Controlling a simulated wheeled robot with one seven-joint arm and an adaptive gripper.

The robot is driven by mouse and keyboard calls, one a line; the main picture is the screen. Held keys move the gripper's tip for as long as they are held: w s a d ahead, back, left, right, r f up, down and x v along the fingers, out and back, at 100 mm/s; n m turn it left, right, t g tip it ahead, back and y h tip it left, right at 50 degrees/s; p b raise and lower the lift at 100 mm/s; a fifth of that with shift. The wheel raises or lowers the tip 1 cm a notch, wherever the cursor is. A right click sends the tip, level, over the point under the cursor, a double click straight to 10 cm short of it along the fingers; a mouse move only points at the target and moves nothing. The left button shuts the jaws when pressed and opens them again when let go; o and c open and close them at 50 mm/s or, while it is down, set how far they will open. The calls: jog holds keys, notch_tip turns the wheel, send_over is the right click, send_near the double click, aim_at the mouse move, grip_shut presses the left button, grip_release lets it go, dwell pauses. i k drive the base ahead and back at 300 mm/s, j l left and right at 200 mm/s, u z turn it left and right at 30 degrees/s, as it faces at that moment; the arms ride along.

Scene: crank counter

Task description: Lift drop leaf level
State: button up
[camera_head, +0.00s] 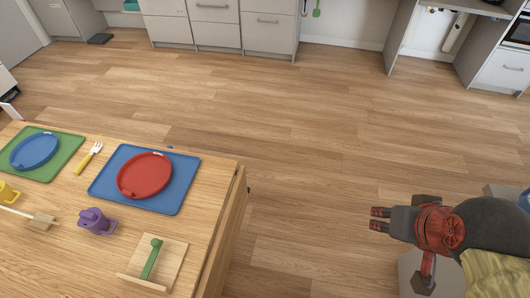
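The wooden table (205,235) is at the lower left. Its drop leaf (231,232) hangs down along the table's right edge and shows as a narrow, steep wooden panel. A small dark knob (248,189) shows near the leaf's far end. My gripper (378,218) is at the right, over open floor, and points left toward the leaf. It is well apart from the leaf. Its two fingers show a small gap between them with nothing in it. The leaf's outer face and lower edge are mostly hidden.
Floor (310,200) between table and gripper is clear. Cabinets (268,32) line the back.

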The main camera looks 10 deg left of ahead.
aim_at(220, 264)
jog(key=i+z, duration=0.1)
jog(key=i, duration=0.9)
jog(key=i+j, duration=0.15)
jog(key=i, duration=0.85)
jog(key=i+l+z, duration=0.2)
jog(key=i+z, duration=0.8)
jog(key=i+j+z, duration=0.15)
jog(key=i+z, duration=0.3)
jog(key=u, duration=0.45)
jog(key=i+l+u, duration=0.1)
jog(key=u, duration=0.35)
jog(key=i+u, duration=0.1)
jog(key=u, duration=0.3)
jog(key=l+u, duration=0.15)
jog(key=u, duration=4.1)
